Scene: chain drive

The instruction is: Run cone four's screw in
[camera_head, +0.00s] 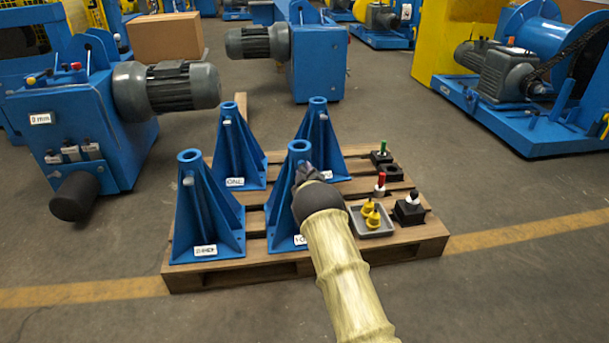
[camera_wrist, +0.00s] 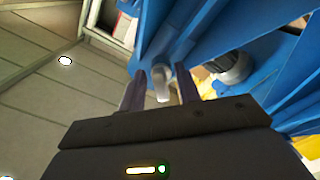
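Several blue cone stands are on the pallet. The front right cone (camera_head: 281,205) is the one at my gripper; its label (camera_head: 301,240) is partly hidden by my arm, so I cannot read it fully. My gripper (camera_head: 304,172) is at the upper part of this cone. In the wrist view, a light grey screw (camera_wrist: 162,86) sticks out from the blue cone (camera_wrist: 185,30). The screw is between the two dark fingertips of my gripper (camera_wrist: 163,88), with a gap visible on both sides. The gripper is open. In the head view the gripper and arm hide this screw.
The pallet (camera_head: 410,245) also bears the front left cone (camera_head: 205,225), back left cone (camera_head: 235,155) and back right cone (camera_head: 320,135), each with a pale screw. A grey tray (camera_head: 372,230) with yellow parts and several small black blocks are at right.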

